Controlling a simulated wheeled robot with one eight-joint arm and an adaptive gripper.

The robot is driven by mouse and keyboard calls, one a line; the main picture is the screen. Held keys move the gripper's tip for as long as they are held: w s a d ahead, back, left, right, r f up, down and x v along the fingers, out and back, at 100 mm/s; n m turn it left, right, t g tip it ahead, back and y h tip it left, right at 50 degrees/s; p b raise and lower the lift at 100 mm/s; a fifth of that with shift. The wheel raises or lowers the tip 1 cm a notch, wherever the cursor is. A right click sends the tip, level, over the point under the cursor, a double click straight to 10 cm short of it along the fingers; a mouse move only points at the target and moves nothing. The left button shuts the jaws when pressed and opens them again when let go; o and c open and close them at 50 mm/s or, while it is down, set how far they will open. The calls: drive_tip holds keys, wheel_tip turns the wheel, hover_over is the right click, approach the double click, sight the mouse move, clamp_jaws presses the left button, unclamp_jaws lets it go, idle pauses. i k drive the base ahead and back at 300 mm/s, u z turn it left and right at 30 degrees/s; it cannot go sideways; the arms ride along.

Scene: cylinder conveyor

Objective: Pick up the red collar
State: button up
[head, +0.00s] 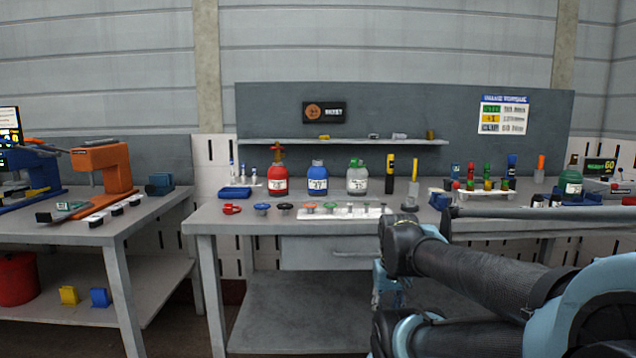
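A red ring-shaped piece, which looks like the red collar (231,209), lies flat near the front left of the grey workbench (210,216). It stands apart from the other pieces in its row and nothing covers it. My arm reaches in from the right side of the head view, over the right part of the bench. I cannot make out my gripper's fingers in this view.
A blue piece (262,208) and several other small coloured pieces sit in a row to the right. Behind stand a blue tray (234,193), a red bottle (278,181), a blue bottle (318,181) and a grey-green bottle (357,180). The bench's left front corner is clear.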

sight(228, 209)
drive_tip(key=u, duration=1.05)
drive_tip(key=k, duration=0.8)
drive_tip(key=z, duration=0.4)
drive_tip(key=i, duration=1)
